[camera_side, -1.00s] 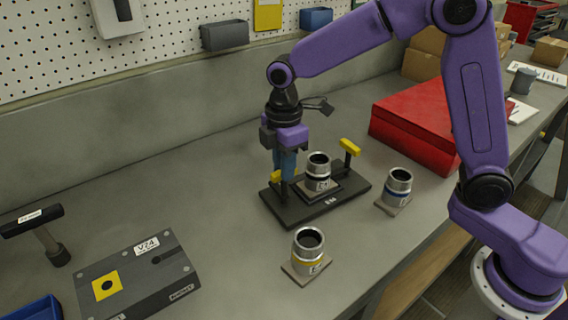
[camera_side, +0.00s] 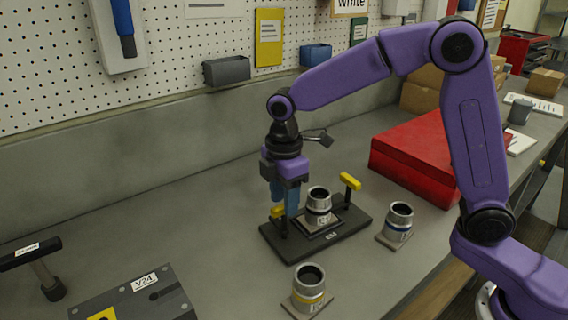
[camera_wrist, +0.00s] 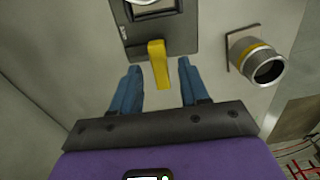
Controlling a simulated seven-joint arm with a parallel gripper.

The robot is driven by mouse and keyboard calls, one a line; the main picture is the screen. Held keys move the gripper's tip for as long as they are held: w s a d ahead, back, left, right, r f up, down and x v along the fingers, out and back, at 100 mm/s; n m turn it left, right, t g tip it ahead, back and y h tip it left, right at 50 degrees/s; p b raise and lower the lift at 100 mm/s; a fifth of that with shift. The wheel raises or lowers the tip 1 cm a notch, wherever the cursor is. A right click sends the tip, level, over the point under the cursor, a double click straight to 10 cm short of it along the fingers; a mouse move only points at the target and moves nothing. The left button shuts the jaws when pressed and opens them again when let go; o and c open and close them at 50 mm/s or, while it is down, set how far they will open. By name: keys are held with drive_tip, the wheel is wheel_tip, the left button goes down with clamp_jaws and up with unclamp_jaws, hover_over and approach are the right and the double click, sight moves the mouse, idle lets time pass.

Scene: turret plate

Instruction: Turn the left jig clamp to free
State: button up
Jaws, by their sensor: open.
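The jig is a dark plate (camera_side: 283,248) on the bench. A cup-like metal part (camera_side: 318,207) sits upright in its middle. The left clamp has a yellow handle (camera_side: 277,212), partly hidden by my fingers in the side view. The right clamp's yellow handle (camera_side: 350,181) stands on a post at the plate's other end. My gripper (camera_side: 284,208) points down over the left clamp. In the wrist view, its blue fingers (camera_wrist: 157,68) are open, one on each side of the left yellow handle (camera_wrist: 159,66), with gaps showing on both sides.
A metal part with a yellow band (camera_side: 309,284) stands in front of the jig, and a blue-banded one (camera_side: 398,221) to its right. A red box (camera_side: 415,155) is behind right. A grey block (camera_side: 150,297) and a T-handled tool (camera_side: 40,268) are left.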

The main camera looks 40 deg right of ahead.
wheel_tip(320, 180, up, 17)
drive_tip(key=shift+f, duration=0.15)
idle(0.6)
drive_tip(key=s+d+f+m, duration=0.1)
drive_tip(key=s+d+f, duration=0.3)
drive_tip(key=s, duration=0.5)
drive_tip(key=s+d+f+m, duration=0.2)
drive_tip(key=s+d+f, duration=0.3)
drive_tip(key=s, duration=0.4)
drive_tip(key=s+d+f+m, duration=0.1)
drive_tip(key=s+d+f, duration=0.4)
drive_tip(key=s+f, duration=0.2)
drive_tip(key=s, duration=0.2)
drive_tip(key=shift+s+m, duration=0.3)
drive_tip(key=shift+s, duration=0.05)
